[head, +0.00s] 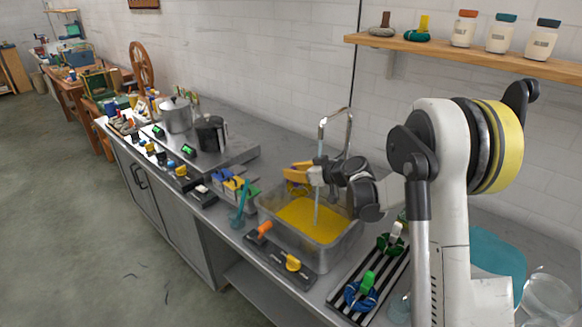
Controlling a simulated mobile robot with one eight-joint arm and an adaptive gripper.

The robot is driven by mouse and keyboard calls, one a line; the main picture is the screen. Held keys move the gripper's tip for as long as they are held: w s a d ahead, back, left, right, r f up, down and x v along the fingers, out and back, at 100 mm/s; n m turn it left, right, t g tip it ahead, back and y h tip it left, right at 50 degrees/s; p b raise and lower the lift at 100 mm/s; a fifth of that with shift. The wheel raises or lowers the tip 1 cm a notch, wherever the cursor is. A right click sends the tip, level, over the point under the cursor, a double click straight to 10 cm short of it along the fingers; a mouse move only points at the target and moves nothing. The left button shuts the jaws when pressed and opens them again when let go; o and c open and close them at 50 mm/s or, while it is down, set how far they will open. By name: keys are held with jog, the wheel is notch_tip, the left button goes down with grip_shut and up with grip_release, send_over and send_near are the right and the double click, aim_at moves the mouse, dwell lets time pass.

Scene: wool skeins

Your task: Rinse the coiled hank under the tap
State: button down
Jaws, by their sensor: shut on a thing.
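The tap (335,115) is a thin arched metal pipe at the back of the sink basin (345,247). A thin pale stream (317,205) falls below it into yellow liquid (305,218) in the basin. My gripper (304,174) reaches in from the right, above the basin and close to the stream. It is shut on a small yellow-orange and dark thing, which seems to be the coiled hank (298,171). The hank is small in view, and I cannot tell exactly where it ends and the fingers begin, or whether the stream touches it.
A striped rack (340,292) with a blue skein (358,299) and a green skein (390,245) lies right of the basin. A dark board (279,257) lies in front. Pots (211,135) stand at left. A shelf (470,47) with jars hangs above.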

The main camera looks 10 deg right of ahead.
aim_at(299, 184)
notch_tip(299, 184, down, 3)
jog(key=shift+f+b, duration=0.15)
jog(key=shift+b, duration=0.7)
jog(key=shift+s+d+f, duration=0.1)
jog(key=shift+s+d, duration=0.05)
jog(key=shift+s, duration=0.05)
jog(key=shift+s+d, duration=0.35)
jog(key=shift+s, duration=0.2)
jog(key=shift+s+d, duration=0.3)
jog(key=shift+s, duration=0.2)
jog(key=shift+r, duration=0.2)
jog(key=shift+r, duration=0.35)
jog(key=shift+f, duration=0.1)
jog(key=shift+f+b, duration=0.35)
